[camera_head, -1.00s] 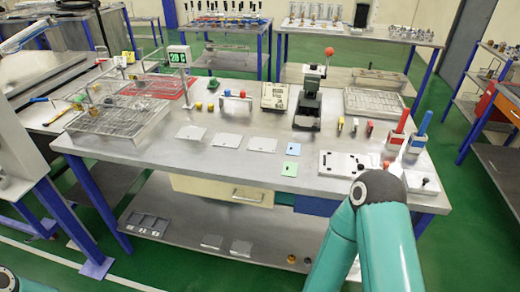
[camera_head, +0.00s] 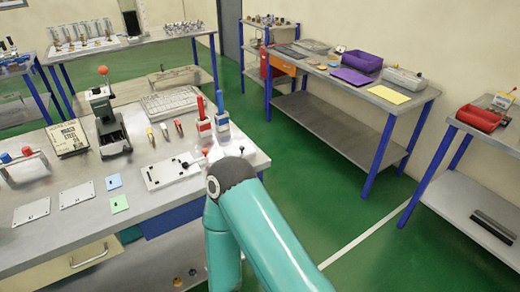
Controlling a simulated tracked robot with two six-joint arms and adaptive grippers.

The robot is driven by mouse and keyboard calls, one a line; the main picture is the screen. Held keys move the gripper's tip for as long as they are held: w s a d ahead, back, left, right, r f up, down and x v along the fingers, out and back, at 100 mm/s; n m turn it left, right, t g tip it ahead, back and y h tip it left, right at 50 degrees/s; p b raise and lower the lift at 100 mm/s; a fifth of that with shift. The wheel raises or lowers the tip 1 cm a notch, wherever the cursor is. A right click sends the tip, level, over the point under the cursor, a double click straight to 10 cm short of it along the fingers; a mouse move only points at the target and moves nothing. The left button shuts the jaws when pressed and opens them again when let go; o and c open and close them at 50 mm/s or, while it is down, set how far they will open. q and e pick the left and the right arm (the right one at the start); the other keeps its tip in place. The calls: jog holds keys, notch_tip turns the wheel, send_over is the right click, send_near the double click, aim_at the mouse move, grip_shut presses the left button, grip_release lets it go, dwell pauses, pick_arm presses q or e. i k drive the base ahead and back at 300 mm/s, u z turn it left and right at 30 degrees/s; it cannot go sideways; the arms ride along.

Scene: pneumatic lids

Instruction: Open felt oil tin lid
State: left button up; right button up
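I cannot make out a felt oil tin or its lid for certain in this view. Small containers (camera_head: 340,48) stand on the far table, too small to tell apart. A grey open box (camera_head: 403,80) stands on the same table, at its right end. A teal link of my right arm (camera_head: 262,235) comes up from the bottom and bends at a black joint, hiding part of the near workbench's right end. Neither of my grippers is in view.
The near workbench (camera_head: 75,215) carries a press (camera_head: 107,125), a white plate (camera_head: 172,170), and red (camera_head: 203,122) and blue (camera_head: 222,118) handled tools in holders. The far table also bears purple trays (camera_head: 361,60) and a yellow sheet (camera_head: 389,95). A red bin (camera_head: 479,118) stands at right. Green floor (camera_head: 310,180) between is clear.

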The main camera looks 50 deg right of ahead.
aim_at(243, 148)
jog(key=u, duration=1.55)
jog(key=i, duration=0.1)
jog(key=z, duration=2.95)
jog(key=k, duration=0.8)
jog(key=z, duration=0.15)
jog(key=i, duration=0.8)
jog(key=u, duration=0.25)
jog(key=k, duration=0.3)
jog(key=z, duration=0.35)
